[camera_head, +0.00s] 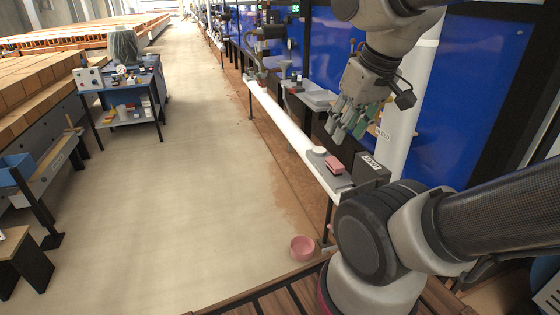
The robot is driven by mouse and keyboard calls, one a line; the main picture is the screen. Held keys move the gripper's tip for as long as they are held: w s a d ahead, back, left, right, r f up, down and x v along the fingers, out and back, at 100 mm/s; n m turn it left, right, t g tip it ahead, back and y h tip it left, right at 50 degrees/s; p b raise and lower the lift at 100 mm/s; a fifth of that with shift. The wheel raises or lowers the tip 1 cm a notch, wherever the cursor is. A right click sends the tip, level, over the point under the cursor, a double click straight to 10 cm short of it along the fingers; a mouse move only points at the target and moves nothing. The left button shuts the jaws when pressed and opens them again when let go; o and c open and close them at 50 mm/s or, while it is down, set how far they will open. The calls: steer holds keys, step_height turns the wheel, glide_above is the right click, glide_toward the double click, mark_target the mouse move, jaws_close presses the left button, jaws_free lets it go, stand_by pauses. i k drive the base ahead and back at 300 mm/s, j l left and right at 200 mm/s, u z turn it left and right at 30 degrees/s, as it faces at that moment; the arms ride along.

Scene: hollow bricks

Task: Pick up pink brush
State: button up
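A small pink block-like thing (334,164), which looks like the pink brush, lies on the narrow white ledge at the right of centre. Its bristles cannot be made out. My gripper (348,123) hangs above and slightly right of it in the picture, pointing down. Its greenish fingers are spread, with no object visible between them. The gripper is apart from the pink brush.
A white round thing (319,151) sits just behind the brush, and a dark box (371,169) stands at its right. A pink bowl (302,247) is on the floor below. A blue cart (125,95) stands at left. The aisle floor is clear.

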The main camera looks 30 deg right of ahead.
mark_target(335, 167)
steer(key=i+j+u, duration=0.1)
steer(key=i+u, duration=0.15)
steer(key=i, duration=0.65)
steer(key=i+j+z, duration=0.1)
steer(key=i+z, duration=0.4)
steer(key=i+j+z, duration=0.2)
steer(key=z, duration=0.25)
steer(key=i+j+z, duration=0.35)
steer(key=z, duration=0.15)
steer(key=i+j+z, duration=0.2)
steer(key=j+z, duration=0.25)
steer(key=i+j+z, duration=0.15)
steer(key=j+z, duration=0.35)
